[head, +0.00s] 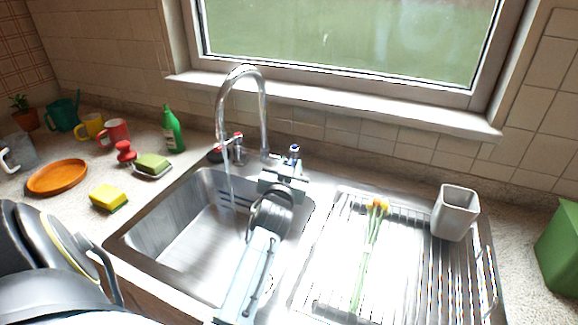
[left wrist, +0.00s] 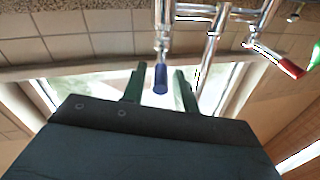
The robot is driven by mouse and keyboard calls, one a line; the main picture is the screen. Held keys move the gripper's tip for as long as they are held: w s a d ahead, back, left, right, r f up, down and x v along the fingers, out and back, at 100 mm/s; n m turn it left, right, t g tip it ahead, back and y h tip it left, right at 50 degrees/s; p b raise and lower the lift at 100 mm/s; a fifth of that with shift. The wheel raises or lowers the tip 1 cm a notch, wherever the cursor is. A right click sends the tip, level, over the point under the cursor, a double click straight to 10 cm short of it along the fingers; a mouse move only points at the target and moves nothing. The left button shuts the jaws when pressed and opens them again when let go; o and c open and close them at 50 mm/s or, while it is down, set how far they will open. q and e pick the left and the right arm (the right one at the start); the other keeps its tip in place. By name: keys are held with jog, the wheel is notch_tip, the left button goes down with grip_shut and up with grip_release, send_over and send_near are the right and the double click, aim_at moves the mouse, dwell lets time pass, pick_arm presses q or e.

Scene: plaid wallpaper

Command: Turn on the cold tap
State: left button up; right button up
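The cold tap has a blue handle (head: 294,149), right of the tall chrome spout (head: 264,110) behind the sink. In the left wrist view the blue handle (left wrist: 160,79) points toward my left gripper (left wrist: 159,73). It lies between the two dark green fingers, with a gap visible on each side. In the head view my left gripper (head: 288,172) is just in front of the blue handle, open and holding nothing. A red-handled tap (head: 238,137) is left of the spout; its handle (left wrist: 288,65) also shows in the left wrist view. A thin pale streak hangs below the spout. My right gripper is not in view.
The steel sink basin (head: 165,255) lies below the spout. A drying rack (head: 330,215) on the right holds flowers (head: 372,245) and a pale cup (head: 456,212). A green bottle (head: 173,130), sponge (head: 109,197) and mugs stand left. The window sill (head: 340,108) is behind.

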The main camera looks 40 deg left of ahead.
pick_arm(q)
jog(key=shift+o, duration=0.6)
jog(key=v, duration=1.3)
jog(key=shift+d, duration=0.15)
jog(key=shift+s+r, duration=0.1)
